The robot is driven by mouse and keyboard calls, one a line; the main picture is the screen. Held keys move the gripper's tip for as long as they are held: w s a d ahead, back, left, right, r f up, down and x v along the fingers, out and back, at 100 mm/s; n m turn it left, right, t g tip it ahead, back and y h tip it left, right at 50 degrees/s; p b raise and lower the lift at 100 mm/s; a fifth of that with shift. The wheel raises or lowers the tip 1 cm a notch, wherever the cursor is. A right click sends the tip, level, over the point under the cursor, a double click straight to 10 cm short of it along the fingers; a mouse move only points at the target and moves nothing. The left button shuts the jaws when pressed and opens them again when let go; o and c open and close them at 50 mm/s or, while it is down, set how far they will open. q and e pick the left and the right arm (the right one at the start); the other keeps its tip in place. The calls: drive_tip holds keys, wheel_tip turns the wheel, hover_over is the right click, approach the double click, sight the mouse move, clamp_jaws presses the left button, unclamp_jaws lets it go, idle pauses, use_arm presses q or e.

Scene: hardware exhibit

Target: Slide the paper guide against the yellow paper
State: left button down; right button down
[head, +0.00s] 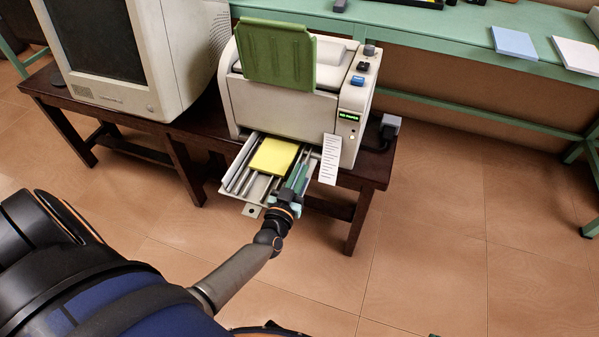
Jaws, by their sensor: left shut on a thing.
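The yellow paper (273,157) lies flat in the pulled-out metal tray (235,185) at the front of the printer. The greenish paper guide (298,177) stands along the right side of the tray, to the right of the paper. A narrow gap seems to show between guide and paper. My left gripper (287,199) is at the front end of the guide and shut on it; its fingers partly hide that end. My right gripper is not in view.
The beige printer (285,105) has a raised green lid (277,55) and stands on a dark wooden table (375,165). A marked white strip (330,160) hangs right of the tray. A monitor (130,50) stands at left. A green bench (440,35) runs behind.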

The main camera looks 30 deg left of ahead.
sight(276, 171)
use_arm(q)
drive_tip(key=shift+s+a, duration=0.1)
drive_tip(key=shift+a, duration=0.1)
drive_tip(key=a, duration=0.2)
drive_tip(key=s+a, duration=0.1)
drive_tip(key=a, duration=0.3)
drive_tip(key=shift+s+a, duration=0.1)
drive_tip(key=shift+s, duration=0.15)
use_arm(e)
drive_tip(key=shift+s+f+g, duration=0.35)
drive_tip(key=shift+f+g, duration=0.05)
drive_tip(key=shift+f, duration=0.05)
use_arm(q)
drive_tip(key=c, duration=1)
unclamp_jaws()
drive_tip(key=shift+o, duration=0.2)
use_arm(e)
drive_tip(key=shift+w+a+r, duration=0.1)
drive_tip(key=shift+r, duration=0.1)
use_arm(q)
drive_tip(key=shift+p, duration=0.3)
